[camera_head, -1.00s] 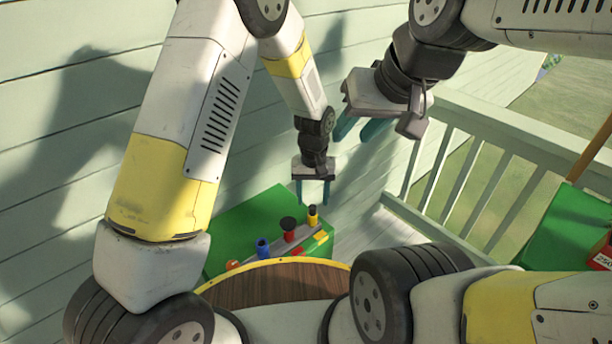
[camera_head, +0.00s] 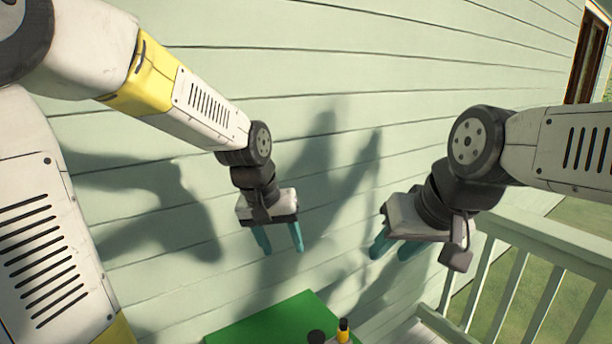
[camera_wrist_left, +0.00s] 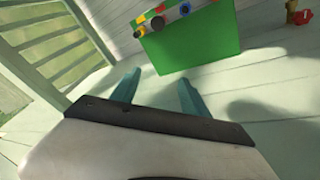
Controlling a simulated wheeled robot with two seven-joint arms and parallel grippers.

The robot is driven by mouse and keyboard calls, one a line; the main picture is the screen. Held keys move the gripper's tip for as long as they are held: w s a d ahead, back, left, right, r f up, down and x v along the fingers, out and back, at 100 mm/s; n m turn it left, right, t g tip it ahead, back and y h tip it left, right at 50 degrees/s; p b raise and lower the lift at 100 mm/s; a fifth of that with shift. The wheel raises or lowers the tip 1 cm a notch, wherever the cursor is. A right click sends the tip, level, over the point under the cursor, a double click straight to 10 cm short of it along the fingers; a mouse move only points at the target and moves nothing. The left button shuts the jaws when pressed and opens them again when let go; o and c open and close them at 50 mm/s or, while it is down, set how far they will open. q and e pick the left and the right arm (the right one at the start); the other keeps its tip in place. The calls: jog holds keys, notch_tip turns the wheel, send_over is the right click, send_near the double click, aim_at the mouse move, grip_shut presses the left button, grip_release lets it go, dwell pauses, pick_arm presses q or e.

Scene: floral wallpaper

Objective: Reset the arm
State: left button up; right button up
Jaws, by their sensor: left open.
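My left gripper (camera_head: 282,248) is open and empty, its teal fingers pointing down in front of the pale siding wall. The right fingertips are clear of the railing.
The green box carries a dark knob (camera_head: 316,337) and a yellow-and-black one (camera_head: 343,331); the left wrist view shows several coloured pieces on it. A pale railing (camera_head: 540,270) stands at right. A red object (camera_wrist_left: 301,17) lies on the floor boards.

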pick_arm(q)
jog(key=s+a+r+t, duration=0.1)
jog(key=s+a+r, duration=0.2)
jog(key=s, duration=0.3)
jog(key=s+a+r+t, duration=0.2)
jog(key=s+a+r, duration=0.2)
jog(key=s+a, duration=0.2)
jog(key=shift+s, duration=0.3)
jog(key=shift+r, duration=0.1)
jog(key=shift+s, duration=0.1)
